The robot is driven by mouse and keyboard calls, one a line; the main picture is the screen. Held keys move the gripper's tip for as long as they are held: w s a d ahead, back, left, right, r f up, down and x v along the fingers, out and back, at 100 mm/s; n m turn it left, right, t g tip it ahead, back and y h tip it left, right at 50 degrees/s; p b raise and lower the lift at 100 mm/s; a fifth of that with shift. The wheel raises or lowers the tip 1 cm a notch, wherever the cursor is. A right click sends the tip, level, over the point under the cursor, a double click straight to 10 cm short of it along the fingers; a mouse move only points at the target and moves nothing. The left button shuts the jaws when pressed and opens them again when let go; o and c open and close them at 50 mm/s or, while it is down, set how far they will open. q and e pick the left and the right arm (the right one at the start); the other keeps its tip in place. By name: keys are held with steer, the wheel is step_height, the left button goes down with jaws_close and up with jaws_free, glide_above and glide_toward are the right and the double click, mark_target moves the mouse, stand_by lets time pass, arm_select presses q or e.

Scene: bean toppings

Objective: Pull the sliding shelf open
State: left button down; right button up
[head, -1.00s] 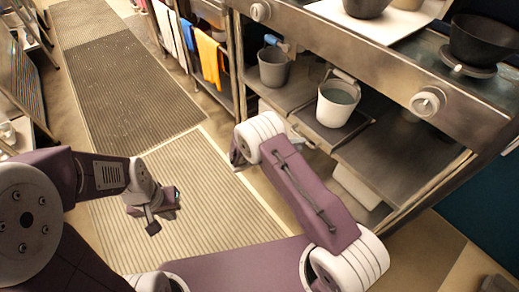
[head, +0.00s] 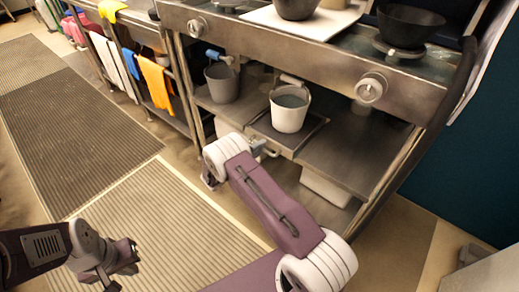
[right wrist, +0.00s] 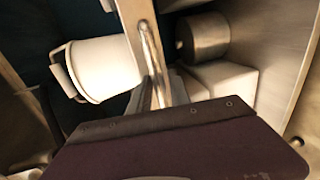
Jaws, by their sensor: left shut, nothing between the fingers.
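The sliding shelf (head: 318,121) is a dark flat tray under the steel counter, with a white bucket (head: 290,117) of greyish content standing on it. My right gripper (head: 265,149) is at the shelf's front left edge, partly hidden behind my wrist. Whether it touches or grips the edge is unclear. The right wrist view shows the white bucket (right wrist: 103,68) at the left and a pale metal bar (right wrist: 137,25) close ahead; the fingertips are hard to make out. My left gripper (head: 122,272) is shut and empty, low over the floor mat, away from the shelf.
A grey bucket (head: 222,84) stands left of the shelf, and a bare metal shelf (head: 350,155) lies to the right. Knobs (head: 370,88) stick out of the counter front. Cloths (head: 156,84) hang at the left. The striped floor mat (head: 175,215) is clear.

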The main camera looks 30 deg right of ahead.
jaws_close()
stand_by(1.4)
